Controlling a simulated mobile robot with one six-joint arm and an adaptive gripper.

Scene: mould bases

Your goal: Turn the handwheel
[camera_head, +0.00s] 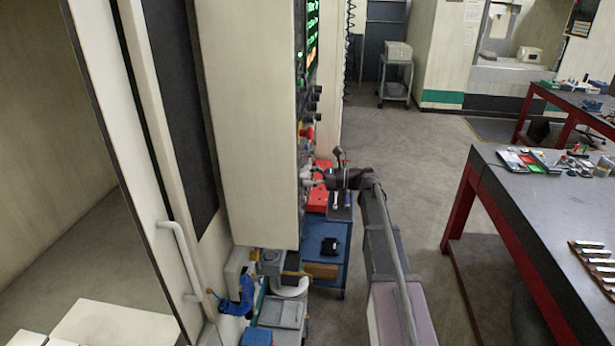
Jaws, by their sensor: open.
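A machine's control cabinet (245,120) stands left of centre, with its panel seen almost edge-on. A small pale round part (306,174) low on this panel looks like the handwheel, but it is too small and foreshortened to be sure. My arm comes up from the bottom right of centre, and my gripper (321,176) is at its far end, just right of this part. The gripper is open and looks empty. Whether its fingers touch the part or are around it, I cannot tell.
A red emergency knob (307,132) and several black knobs (313,97) stick out above. Below is a blue cart (330,268) with red boxes (317,202). A door handle (178,255) is at left. A workbench (540,215) stands at right, with clear floor (420,160) between.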

